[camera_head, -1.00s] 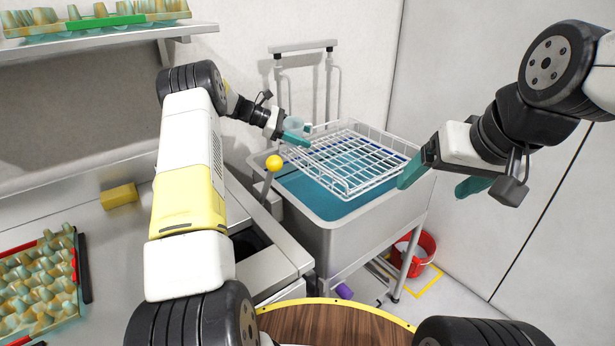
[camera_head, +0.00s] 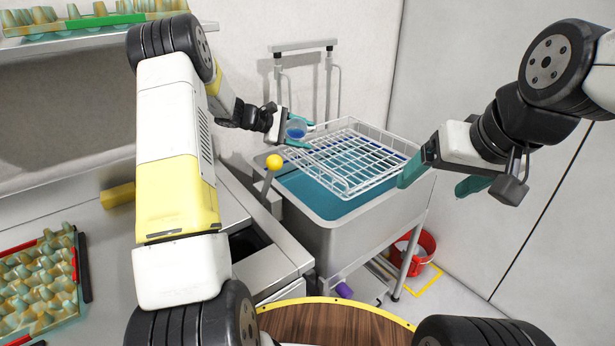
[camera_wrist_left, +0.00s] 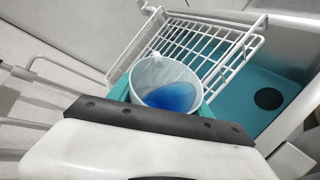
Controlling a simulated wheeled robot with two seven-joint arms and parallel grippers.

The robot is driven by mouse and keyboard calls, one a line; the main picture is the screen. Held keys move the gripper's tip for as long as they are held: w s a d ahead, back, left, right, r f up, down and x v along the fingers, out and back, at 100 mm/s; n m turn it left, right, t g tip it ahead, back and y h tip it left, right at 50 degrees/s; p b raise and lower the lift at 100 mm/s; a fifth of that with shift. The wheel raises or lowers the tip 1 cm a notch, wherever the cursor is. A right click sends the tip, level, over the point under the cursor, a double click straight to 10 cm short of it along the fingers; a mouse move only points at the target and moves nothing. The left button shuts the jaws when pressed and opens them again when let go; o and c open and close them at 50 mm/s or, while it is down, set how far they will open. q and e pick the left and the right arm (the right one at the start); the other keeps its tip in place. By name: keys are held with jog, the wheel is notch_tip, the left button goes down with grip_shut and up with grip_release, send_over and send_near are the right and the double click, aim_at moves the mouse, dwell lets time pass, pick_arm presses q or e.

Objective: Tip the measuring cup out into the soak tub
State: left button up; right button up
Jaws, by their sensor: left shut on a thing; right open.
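The measuring cup (camera_head: 296,131) is a small clear cup between the teal fingers of my left gripper (camera_head: 300,133), which is shut on it. In the left wrist view the cup (camera_wrist_left: 165,76) shows its open mouth with blue liquid (camera_wrist_left: 172,96) inside. The cup is at the back left corner of the soak tub (camera_head: 335,232), beside the wire rack. The tub is a grey basin with teal liquid or lining inside. My right gripper (camera_head: 432,188) is open and empty, over the tub's right side.
A white wire rack (camera_head: 352,190) covers much of the tub top. A yellow-knobbed lever (camera_head: 274,162) stands at the tub's left. A red bucket (camera_head: 424,268) is on the floor at right. Egg trays (camera_head: 72,262) lie on the left counter and on the shelf (camera_head: 110,38).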

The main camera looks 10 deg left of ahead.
pick_arm(q)
jog(key=shift+r, duration=0.15)
jog(key=shift+f+m+t+p, duration=0.45)
jog(key=shift+m+t, duration=0.15)
jog(key=shift+m, duration=0.1)
jog(key=shift+r+m+t+p, duration=0.3)
jog(key=shift+p, duration=0.1)
jog(key=shift+w+r+p, duration=0.1)
jog(key=shift+w+p, duration=0.2)
dwell(0.4)
jog(key=shift+s+m+t, duration=0.15)
jog(key=shift+m+t, duration=0.15)
jog(key=shift+m, duration=0.1)
jog(key=shift+f+m+t+p, duration=0.3)
jog(key=shift+f+p, duration=0.05)
jog(key=shift+p, duration=0.25)
jog(key=shift+s+r+m+t+p, duration=0.1)
jog(key=shift+r+m+t+p, duration=0.3)
jog(key=shift+m+p, duration=0.3)
dwell(0.9)
jog(key=shift+r, duration=0.1)
